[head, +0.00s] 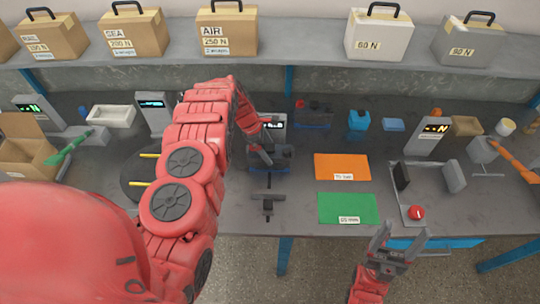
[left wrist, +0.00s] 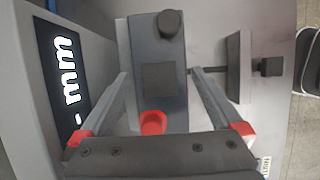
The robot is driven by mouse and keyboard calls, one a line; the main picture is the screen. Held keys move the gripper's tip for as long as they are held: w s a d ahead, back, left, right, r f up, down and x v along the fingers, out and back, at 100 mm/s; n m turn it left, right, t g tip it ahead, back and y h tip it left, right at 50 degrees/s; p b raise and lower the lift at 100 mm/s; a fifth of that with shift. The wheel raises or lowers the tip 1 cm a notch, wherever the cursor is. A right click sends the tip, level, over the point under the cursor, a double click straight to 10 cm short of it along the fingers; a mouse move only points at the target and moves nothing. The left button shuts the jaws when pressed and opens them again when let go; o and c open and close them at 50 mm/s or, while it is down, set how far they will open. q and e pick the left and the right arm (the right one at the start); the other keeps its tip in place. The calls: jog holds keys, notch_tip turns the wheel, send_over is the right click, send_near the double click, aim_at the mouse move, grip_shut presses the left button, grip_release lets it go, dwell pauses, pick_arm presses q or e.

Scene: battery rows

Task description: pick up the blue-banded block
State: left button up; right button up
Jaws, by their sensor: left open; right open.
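I cannot make out a block with a blue band for certain in either view. My left gripper (head: 262,152) reaches down over a dark bench device (head: 285,155) near the middle of the table. In the left wrist view, the open, empty fingers of the left gripper (left wrist: 160,75) straddle the dark body of the device (left wrist: 160,55), which has a black knob, a dark square and a red knob (left wrist: 152,122). I cannot tell whether the fingers touch it. My right gripper (head: 400,236) is open and empty at the table's front edge, below a clamp-like fixture (head: 415,190).
An orange mat (head: 342,166) and a green mat (head: 348,208) lie right of the left gripper. A blue container (head: 358,121) and a flat blue piece (head: 393,124) stand behind. Labelled boxes (head: 227,30) line the shelf. A small black stand (head: 267,205) is near the front edge.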

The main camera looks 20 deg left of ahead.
pick_arm(q)
jog(key=shift+x, duration=1)
grip_shut()
